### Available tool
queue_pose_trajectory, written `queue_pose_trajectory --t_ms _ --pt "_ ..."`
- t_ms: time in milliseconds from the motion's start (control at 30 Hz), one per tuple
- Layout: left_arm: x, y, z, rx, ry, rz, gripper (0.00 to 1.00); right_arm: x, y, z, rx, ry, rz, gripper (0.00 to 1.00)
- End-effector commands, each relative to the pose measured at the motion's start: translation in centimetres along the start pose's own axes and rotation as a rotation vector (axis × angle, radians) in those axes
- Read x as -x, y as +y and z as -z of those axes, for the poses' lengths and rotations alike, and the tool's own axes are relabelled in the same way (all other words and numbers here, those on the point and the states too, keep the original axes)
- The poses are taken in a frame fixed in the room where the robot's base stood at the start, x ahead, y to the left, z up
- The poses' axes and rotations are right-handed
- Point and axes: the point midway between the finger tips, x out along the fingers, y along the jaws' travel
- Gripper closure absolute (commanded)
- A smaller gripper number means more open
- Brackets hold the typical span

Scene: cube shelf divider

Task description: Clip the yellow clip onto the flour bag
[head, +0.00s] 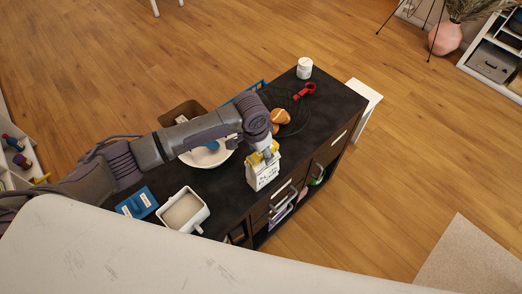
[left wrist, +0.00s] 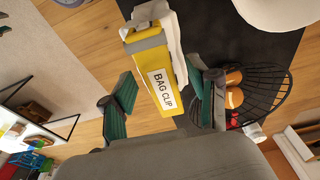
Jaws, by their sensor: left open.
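The white flour bag (head: 263,174) stands upright near the front edge of the dark cabinet top. The yellow clip (head: 256,158) is at the bag's top edge, partly hidden by my left gripper (head: 267,151). In the left wrist view the clip (left wrist: 160,85), labelled "BAG CLIP", lies between the spread fingers of my left gripper (left wrist: 163,98), with gaps on both sides. A white strip of the bag (left wrist: 177,45) shows right beside the clip. How firmly the clip's jaws close on the bag is hidden. My right gripper is not in view.
A white bowl (head: 225,159) is left of the bag. A black wire basket (head: 296,118) with orange-brown items is behind it.

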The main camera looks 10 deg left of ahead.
Motion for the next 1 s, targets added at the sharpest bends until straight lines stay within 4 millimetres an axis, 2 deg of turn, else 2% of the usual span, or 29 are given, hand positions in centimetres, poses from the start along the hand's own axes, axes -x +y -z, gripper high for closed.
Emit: queue_pose_trajectory --t_ms 267,367,700,833,1000 --pt "0.6 -0.1 0.1 0.0 0.001 0.001 0.41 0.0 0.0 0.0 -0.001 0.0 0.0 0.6" --pt "2.0 -0.1 0.1 -0.001 0.003 0.001 0.41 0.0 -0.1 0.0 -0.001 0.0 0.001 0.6" --pt "9.1 -0.1 0.1 -0.001 0.005 0.002 0.41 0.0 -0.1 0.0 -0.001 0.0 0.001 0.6" --pt "10.9 0.0 0.1 -0.001 0.002 0.0 0.41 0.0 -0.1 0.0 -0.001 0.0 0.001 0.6" --pt "11.9 0.0 0.0 0.0 0.0 0.0 0.41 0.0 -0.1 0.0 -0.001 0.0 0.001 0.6"
